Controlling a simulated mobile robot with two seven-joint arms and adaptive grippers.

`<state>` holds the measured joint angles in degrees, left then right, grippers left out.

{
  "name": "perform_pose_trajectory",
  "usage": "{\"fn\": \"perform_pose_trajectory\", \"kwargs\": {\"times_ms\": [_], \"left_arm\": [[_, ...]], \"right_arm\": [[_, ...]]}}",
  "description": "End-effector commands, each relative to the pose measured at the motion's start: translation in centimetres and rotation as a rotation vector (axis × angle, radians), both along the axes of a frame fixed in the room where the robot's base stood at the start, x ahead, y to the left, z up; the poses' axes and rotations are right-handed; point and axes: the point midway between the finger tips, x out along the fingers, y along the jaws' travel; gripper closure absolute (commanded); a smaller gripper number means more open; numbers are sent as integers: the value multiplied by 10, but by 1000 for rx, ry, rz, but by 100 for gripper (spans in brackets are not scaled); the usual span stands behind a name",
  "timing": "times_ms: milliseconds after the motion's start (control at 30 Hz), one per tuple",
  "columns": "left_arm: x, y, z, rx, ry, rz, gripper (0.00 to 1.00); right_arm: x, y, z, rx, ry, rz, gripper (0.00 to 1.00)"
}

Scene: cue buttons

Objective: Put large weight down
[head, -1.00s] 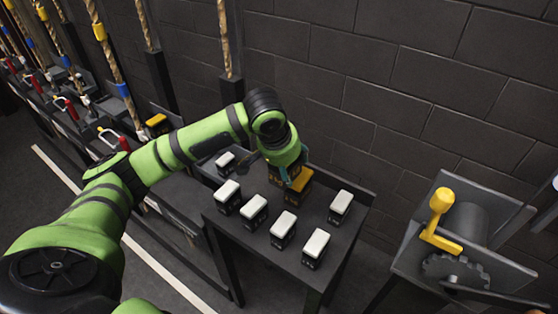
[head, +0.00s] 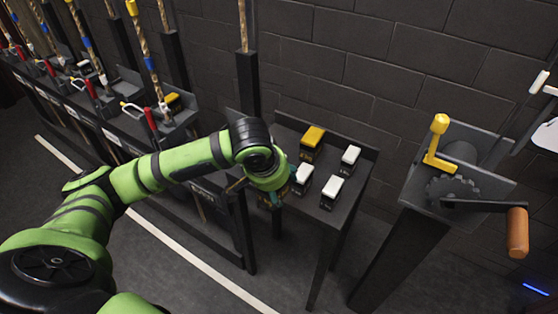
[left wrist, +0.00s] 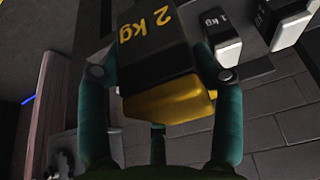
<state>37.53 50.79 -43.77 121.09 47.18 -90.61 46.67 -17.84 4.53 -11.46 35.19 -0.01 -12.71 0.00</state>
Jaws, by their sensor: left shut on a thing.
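My left gripper (head: 277,192) is at the left side of the small table and partly hidden by my own wrist in the head view. In the left wrist view its teal fingers (left wrist: 158,75) are closed around a large black weight with a yellow top (left wrist: 140,50), marked "2 kg". The held weight is tilted in that view. In the head view it is mostly hidden, and I cannot tell whether it touches anything. Another yellow-topped weight (head: 313,137) stands at the table's back. My right gripper is not in view.
Smaller white-topped weights stand on the table (head: 348,190), including one at the back (head: 350,155) and one in front (head: 332,187). A winch with a yellow handle (head: 438,145) is at the right. Ropes and a weight rack (head: 130,110) line the left.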

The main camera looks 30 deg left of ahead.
Motion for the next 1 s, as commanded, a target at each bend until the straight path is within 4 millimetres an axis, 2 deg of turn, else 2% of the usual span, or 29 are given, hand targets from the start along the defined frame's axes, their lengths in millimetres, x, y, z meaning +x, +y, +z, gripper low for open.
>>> {"fn": "perform_pose_trajectory", "kwargs": {"times_ms": [100, 200, 333, 433, 633, 1000], "left_arm": [[-31, -14, -20, -5, -8, 15, 93], [-56, -24, -37, -6, -7, 32, 93], [-77, -32, -53, -6, -11, 52, 93], [-91, -38, -63, -7, -10, 62, 93], [-111, -45, -77, -6, -12, 78, 93], [-107, -52, -74, -17, -24, 66, 93]], "right_arm": [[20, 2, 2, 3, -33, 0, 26], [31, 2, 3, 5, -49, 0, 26], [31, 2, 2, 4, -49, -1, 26], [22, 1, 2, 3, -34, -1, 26], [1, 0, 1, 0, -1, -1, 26], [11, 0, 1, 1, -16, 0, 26]]}}
